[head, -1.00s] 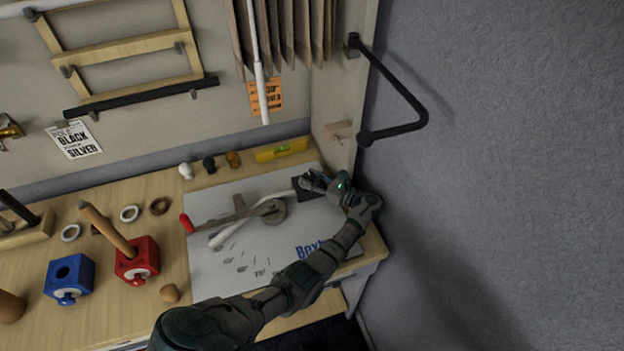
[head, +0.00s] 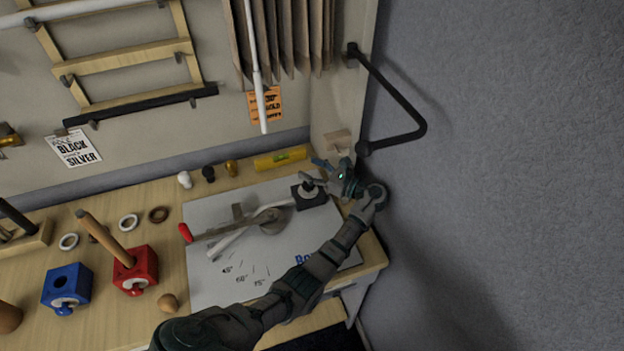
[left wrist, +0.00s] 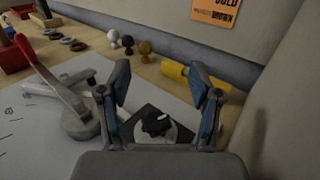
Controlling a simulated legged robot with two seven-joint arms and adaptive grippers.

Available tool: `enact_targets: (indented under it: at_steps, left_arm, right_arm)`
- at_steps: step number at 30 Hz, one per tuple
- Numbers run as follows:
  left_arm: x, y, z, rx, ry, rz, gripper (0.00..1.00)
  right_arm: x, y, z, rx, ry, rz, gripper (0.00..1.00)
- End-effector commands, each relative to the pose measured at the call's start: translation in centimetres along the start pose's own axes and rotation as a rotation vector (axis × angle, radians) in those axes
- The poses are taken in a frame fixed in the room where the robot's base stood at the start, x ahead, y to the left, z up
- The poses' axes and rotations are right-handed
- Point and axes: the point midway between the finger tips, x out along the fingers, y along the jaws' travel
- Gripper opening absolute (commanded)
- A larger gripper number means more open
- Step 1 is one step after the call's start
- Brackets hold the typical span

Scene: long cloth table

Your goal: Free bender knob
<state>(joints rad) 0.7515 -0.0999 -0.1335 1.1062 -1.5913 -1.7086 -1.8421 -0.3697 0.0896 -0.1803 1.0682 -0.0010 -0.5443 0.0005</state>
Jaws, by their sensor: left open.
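The bender lies on a light grey board (head: 205,283) on the table. It has a red-tipped lever (head: 186,233), a round grey pivot (head: 273,221) and a white rod beside the lever. At its right end is a black block (head: 317,200) with a knob (head: 307,184) on top. In the left wrist view the knob (left wrist: 155,125) is dark on a pale round base, low between my finger bases. My left gripper (head: 322,172) is open and empty, just right of and above the knob. Its fingertips (left wrist: 160,85) are spread apart. My right gripper is out of view.
A yellow level (head: 281,158) lies behind the board, near the side panel. A wall rises close on the right, with a black bar (head: 400,85) sticking out. Red (head: 136,272) and blue (head: 67,288) blocks stand left of the board.

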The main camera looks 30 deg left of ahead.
Motion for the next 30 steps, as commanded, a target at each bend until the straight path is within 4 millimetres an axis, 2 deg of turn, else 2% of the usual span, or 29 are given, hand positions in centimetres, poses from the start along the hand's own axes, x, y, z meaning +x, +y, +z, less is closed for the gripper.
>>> enact_targets:
  at_steps: [4, 14, 17, 20, 21, 24, 27, 30]
  left_arm:
    - [0.0, 0.0, 0.9, 0.0, 0.0, 0.0, 0.64]
    - [0.3, 0.1, 0.9, -0.002, -0.007, -0.002, 0.64]
    - [2.1, 0.7, 0.3, -0.022, -0.045, -0.022, 0.64]
    - [5.9, 2.2, -0.6, -0.072, -0.138, -0.091, 0.64]
    - [7.6, 3.0, -0.9, -0.096, -0.184, -0.139, 0.64]
    - [10.9, 4.9, -1.2, -0.148, -0.288, -0.292, 0.64]
    - [12.6, 6.7, -1.1, -0.176, -0.362, -0.482, 0.64]
    - [12.7, 8.3, -1.1, -0.183, -0.394, -0.697, 0.64]
  right_arm:
    - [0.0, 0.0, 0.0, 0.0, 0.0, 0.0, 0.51]
    - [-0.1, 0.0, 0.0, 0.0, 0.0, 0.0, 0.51]
    - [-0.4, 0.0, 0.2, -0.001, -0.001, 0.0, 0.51]
    - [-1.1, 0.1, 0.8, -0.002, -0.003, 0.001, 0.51]
    - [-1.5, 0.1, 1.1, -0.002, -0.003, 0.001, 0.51]
    - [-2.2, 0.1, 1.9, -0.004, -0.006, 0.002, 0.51]
    - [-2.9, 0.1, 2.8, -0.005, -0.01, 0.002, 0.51]
    - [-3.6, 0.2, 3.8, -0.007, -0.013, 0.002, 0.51]
